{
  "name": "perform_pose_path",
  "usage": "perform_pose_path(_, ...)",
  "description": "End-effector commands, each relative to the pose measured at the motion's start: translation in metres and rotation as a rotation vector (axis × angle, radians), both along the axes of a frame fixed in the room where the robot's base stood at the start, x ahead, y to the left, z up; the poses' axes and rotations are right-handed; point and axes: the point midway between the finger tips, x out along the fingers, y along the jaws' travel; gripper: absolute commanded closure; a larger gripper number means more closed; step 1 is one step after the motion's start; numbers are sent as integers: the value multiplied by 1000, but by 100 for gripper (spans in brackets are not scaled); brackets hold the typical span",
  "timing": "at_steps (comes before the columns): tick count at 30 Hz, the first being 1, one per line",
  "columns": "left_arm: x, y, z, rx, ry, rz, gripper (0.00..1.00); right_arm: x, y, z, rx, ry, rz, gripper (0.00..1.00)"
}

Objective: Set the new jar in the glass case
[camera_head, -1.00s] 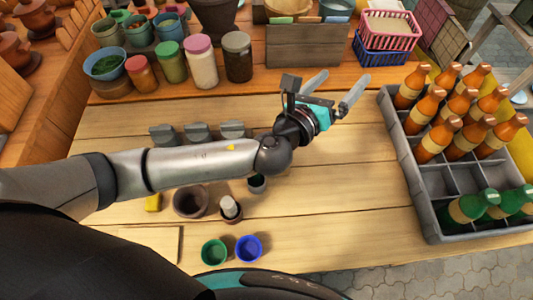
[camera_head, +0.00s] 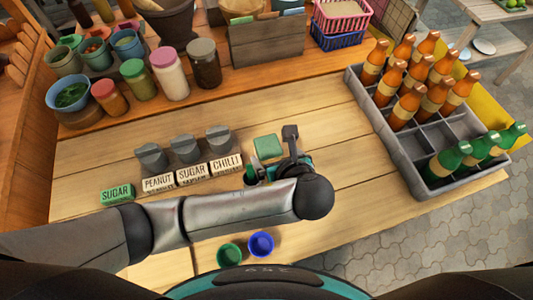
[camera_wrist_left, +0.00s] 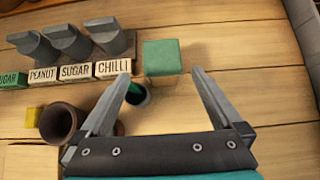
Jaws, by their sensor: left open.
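Several lidded jars stand in a row at the back left, with red, green, pink (camera_head: 170,74) and brown (camera_head: 203,64) lids. I cannot tell which is the new jar. No glass case can be made out. A square green-topped object (camera_head: 267,147) sits on the table; it also shows in the left wrist view (camera_wrist_left: 162,58). My left gripper (camera_head: 262,168) is open and empty over the table, on the near side of that object. In the left wrist view its fingers (camera_wrist_left: 162,80) are spread, with the object beyond their tips. My right gripper is out of view.
Grey tools (camera_head: 186,148) stand behind label blocks (camera_head: 192,173). Green (camera_head: 229,253) and blue (camera_head: 261,244) cups stand in front. A bottle crate (camera_head: 415,183) is at right; table between is clear.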

Motion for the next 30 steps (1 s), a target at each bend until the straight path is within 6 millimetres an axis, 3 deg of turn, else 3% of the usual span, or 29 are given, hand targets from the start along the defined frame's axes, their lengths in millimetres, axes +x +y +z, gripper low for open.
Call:
perform_pose_path(1, 9, 4, -12, 4, -1, 4, 0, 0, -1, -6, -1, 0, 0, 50)
perform_pose_path(7, 35, 12, -38, 1, -2, 1, 0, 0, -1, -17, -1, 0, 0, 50)
perform_pose_path(16, 52, 16, -52, -2, -4, 1, 0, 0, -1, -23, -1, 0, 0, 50)
perform_pose_path(24, 79, 22, -78, -1, -2, 1, 0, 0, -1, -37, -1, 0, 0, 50)
perform_pose_path(30, 82, 24, -81, -3, -1, 0, 0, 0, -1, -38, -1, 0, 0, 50)
